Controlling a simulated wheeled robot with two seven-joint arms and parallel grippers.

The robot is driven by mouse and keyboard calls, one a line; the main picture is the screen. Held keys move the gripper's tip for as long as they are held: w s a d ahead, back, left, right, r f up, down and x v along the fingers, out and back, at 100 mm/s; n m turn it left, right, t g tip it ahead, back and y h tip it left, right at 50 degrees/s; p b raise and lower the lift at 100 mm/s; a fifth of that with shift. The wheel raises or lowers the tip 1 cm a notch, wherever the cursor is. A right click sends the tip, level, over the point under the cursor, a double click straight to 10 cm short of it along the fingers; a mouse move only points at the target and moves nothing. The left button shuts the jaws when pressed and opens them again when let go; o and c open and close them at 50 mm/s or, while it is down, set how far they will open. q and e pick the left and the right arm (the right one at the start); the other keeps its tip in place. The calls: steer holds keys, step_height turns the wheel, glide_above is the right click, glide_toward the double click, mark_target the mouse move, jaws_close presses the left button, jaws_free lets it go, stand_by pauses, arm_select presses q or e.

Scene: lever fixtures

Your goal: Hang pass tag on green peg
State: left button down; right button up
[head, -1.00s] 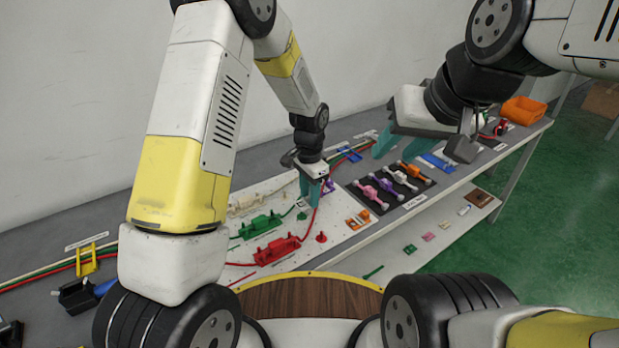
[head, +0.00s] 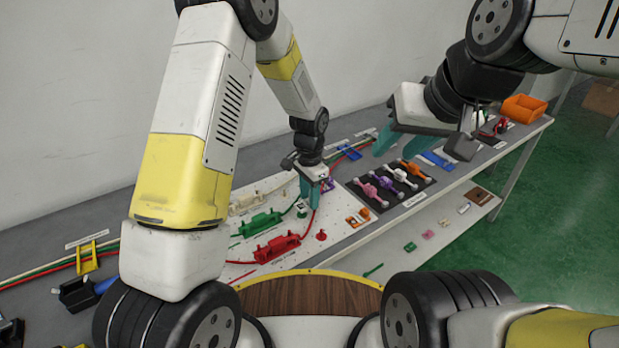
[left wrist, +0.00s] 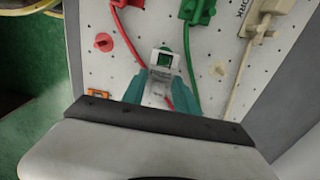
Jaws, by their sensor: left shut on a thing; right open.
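My left gripper (head: 314,198) is low over the white pegboard (left wrist: 120,75), pointing down. In the left wrist view, its teal fingers (left wrist: 157,92) are shut on a pale, clear-looking tag (left wrist: 158,75) with a window at its far end. Green shows in the window, apparently the green peg (left wrist: 164,57), mostly hidden by the tag. I cannot tell whether the tag is around the peg or only in front of it. A green peg also shows in the head view (head: 302,213), beside the left fingertips. My right gripper (head: 425,146) is open and empty above the bench's right part.
A red peg (left wrist: 103,42) and an ivory peg (left wrist: 219,69) flank the tag. Red and green lever fixtures (head: 277,248) with cables lie left of the gripper. A black tray (head: 391,186) of coloured handles and an orange bin (head: 523,109) are to the right.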

arm_select(q)
steer(key=shift+f, duration=0.1)
stand_by(0.3)
steer(key=shift+f, duration=0.6)
steer(key=shift+f, duration=0.3)
steer(key=shift+f, duration=0.3)
steer(key=c, duration=0.9)
jaws_free()
steer(key=shift+o, duration=0.4)
